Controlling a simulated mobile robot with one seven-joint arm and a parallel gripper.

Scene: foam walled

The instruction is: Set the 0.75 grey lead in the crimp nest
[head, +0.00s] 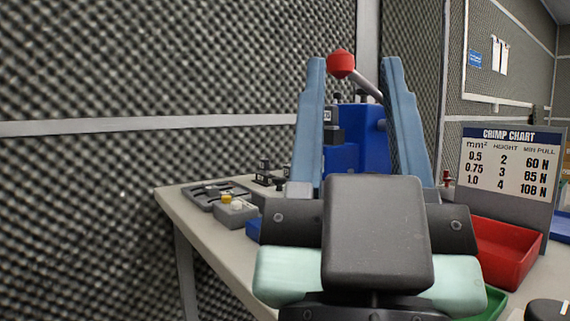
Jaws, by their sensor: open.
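My gripper (352,64) points away from me over the bench. I cannot make out the 0.75 grey lead or the crimp nest in this view.
The bench (176,202) carries a grey tray (204,203) and a grey block with a yellow piece (227,199) at left. A crimp chart (508,165) stands at right behind a red bin (505,255). A green bin (491,303) is partly hidden. Foam wall (130,70) backs the left side.

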